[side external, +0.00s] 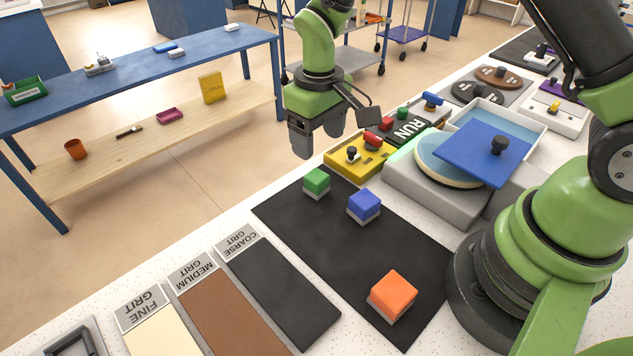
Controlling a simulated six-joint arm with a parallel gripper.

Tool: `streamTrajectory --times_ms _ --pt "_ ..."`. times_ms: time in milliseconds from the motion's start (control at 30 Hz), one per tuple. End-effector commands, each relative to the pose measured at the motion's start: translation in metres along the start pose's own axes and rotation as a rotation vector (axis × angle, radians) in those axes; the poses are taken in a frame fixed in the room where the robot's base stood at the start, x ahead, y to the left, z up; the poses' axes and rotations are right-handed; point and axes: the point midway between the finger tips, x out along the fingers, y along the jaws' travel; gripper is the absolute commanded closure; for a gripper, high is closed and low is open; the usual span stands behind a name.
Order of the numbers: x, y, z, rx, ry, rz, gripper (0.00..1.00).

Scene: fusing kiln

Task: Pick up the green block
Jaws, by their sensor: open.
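The green block (316,180), with a pale grey base, sits upright at the far left corner of a black mat (360,262). A blue block (364,203) sits to its right and nearer the camera. An orange block (392,293) sits near the mat's front. My gripper (315,148) is open and points down, above and just behind the green block in the picture. It is apart from all the blocks. No part of the green block's top is hidden.
A yellow control box (357,162) with a black knob and red button stands behind the blocks. Right of it is a grey machine (425,197) with a blue lid (483,150). Fine, medium and coarse grit strips (285,290) lie left of the mat.

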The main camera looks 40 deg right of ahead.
Motion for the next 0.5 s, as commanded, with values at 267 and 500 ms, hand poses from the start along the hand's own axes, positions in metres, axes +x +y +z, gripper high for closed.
streamTrajectory --times_ms 267,500 --pt "0.040 -0.001 0.001 0.000 -0.006 0.001 0.33" --pt "0.064 -0.003 0.001 -0.001 -0.007 0.000 0.33"
